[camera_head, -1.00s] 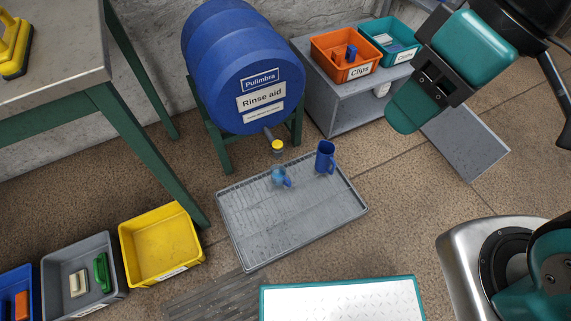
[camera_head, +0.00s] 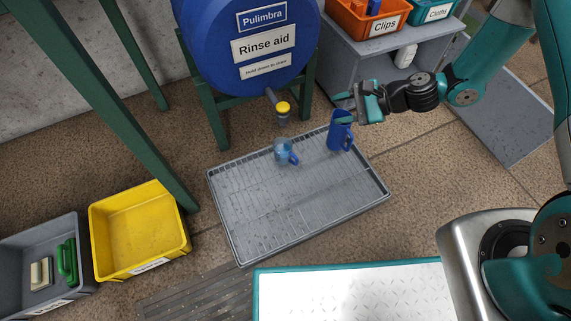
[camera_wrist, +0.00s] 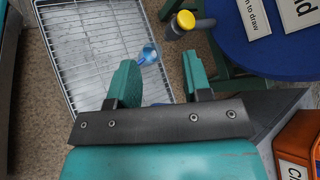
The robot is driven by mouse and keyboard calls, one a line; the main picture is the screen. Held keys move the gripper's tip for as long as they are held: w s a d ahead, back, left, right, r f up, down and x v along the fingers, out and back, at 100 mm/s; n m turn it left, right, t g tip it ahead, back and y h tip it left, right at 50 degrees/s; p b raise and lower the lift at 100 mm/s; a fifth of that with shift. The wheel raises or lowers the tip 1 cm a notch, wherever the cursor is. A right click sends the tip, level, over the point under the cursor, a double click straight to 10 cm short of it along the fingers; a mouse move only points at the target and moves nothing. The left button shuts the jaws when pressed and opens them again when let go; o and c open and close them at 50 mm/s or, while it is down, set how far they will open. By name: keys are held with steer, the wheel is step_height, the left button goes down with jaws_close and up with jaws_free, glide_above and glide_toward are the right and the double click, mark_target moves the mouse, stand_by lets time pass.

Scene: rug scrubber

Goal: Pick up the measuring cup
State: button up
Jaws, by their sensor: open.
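A small clear bluish cup with a blue handle (camera_head: 285,152), which looks like the measuring cup, stands on the grey drip tray (camera_head: 240,215) below the barrel's tap. A taller, solid blue jug (camera_head: 340,136) stands to its right on the tray. My gripper (camera_head: 344,108) is open and empty, and in the head view it overlaps the top of the blue jug. In the wrist view the clear cup (camera_wrist: 148,54) shows beyond the fingertips (camera_wrist: 160,66), apart from them.
The blue rinse aid barrel (camera_head: 240,35), on a green stand, has a yellow-capped tap (camera_head: 283,108) above the cup. A grey bench (camera_head: 365,60) with orange (camera_head: 375,14) and teal bins stands behind my gripper. The tray's front is bare.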

step_height(320, 180, down, 15)
steer(key=s+d+m+t+b, duration=0.1)
steer(key=d+m+t+b, duration=0.1)
steer(key=m+b, duration=0.3)
steer(key=m+t+b, duration=0.2)
steer(key=m+t, duration=0.1)
steer(key=m, duration=0.4)
glide_toward(297, 160)
steer(key=b+x, duration=0.2)
steer(key=b, duration=0.1)
steer(key=b+x, duration=0.2)
steer(key=b, duration=0.1)
steer(key=shift+w+f, duration=0.2)
steer(key=shift+f, duration=0.3)
steer(key=shift+w+a+f, duration=0.1)
steer(key=shift+w+a, duration=0.2)
steer(key=shift+a, duration=0.1)
steer(key=b+x, duration=0.4)
steer(key=shift+w+a+f+b, duration=0.15)
steer(key=shift+a+f+b, duration=0.05)
steer(key=shift+f+b, duration=0.2)
steer(key=shift+w+a, duration=0.15)
steer(key=shift+a, duration=0.05)
steer(key=shift+r, duration=0.1)
jaws_close()
